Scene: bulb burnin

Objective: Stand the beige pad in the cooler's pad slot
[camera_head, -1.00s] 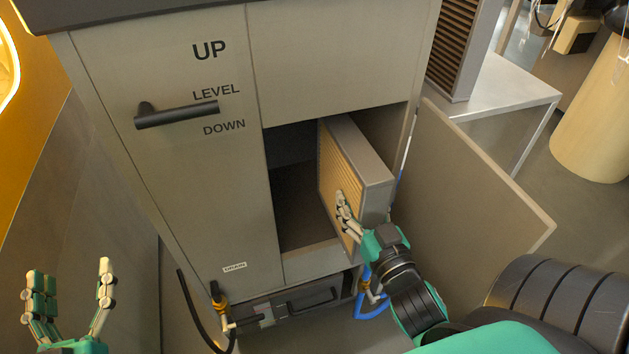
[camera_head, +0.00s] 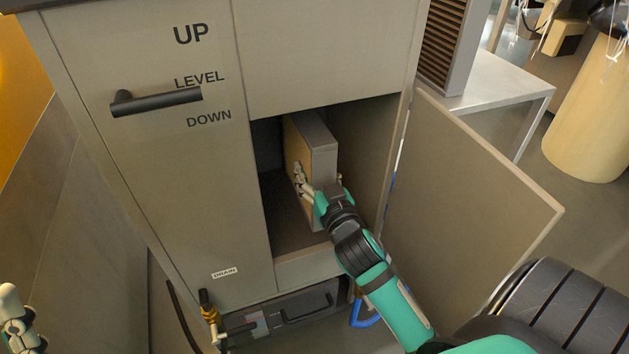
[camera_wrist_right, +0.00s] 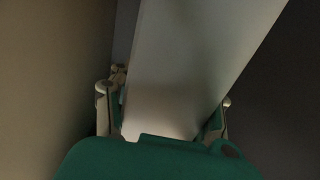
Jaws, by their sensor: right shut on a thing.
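The beige pad (camera_head: 324,163) has a grey frame and a beige face. It stands upright inside the cooler's open lower compartment (camera_head: 270,205), toward its right side. My right gripper (camera_head: 314,190) is shut on the pad's near edge, with fingers along its faces. In the right wrist view the pad (camera_wrist_right: 195,60) rises between the two fingers (camera_wrist_right: 165,112). The pad's far edge and bottom are in shadow, so I cannot tell whether it sits in a slot. My left gripper (camera_head: 18,322) shows only in part at the bottom left edge.
The cooler's door (camera_head: 470,200) hangs open on the right. A lever (camera_head: 155,102) is on the left panel, beside the UP, LEVEL and DOWN labels. A metal table (camera_head: 500,85) stands behind.

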